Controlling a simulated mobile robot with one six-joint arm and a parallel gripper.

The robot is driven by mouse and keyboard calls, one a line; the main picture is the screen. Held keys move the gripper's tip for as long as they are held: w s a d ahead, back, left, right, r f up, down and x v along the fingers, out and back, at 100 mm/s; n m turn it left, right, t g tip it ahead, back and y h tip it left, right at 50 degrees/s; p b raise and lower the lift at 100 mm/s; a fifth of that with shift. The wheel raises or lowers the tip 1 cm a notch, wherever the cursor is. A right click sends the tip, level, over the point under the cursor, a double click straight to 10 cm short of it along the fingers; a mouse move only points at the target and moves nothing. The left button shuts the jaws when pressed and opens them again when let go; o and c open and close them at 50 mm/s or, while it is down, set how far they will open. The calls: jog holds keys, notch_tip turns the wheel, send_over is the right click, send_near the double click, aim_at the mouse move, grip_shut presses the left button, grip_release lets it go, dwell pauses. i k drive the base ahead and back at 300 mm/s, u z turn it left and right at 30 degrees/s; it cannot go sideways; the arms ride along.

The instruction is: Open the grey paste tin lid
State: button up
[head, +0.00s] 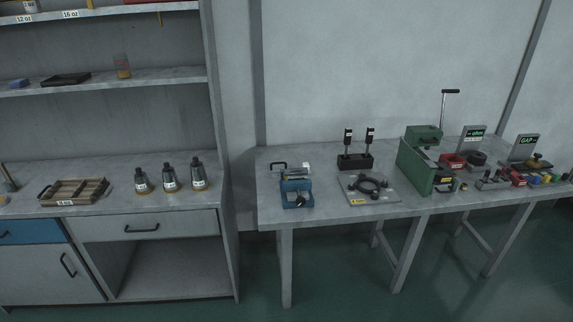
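I cannot pick out a grey paste tin for certain in the head view. A small dark round object (477,158) stands on the right workbench beside a red box (452,161); it is too small to tell whether it is a tin or has a lid. My gripper is not in view, nor is any part of my arm.
The right workbench (325,203) carries a blue device (296,193), a plate with a dark ring (368,187) and a green machine (418,165). The left cabinet holds a wooden tray (74,191) and three dark cones (169,179). Green floor (340,290) is clear in front.

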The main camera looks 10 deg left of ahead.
aim_at(274, 167)
jog(key=z, duration=0.1)
jog(key=k, duration=0.85)
jog(key=u, duration=0.5)
jog(key=i, duration=1)
jog(key=u, duration=0.05)
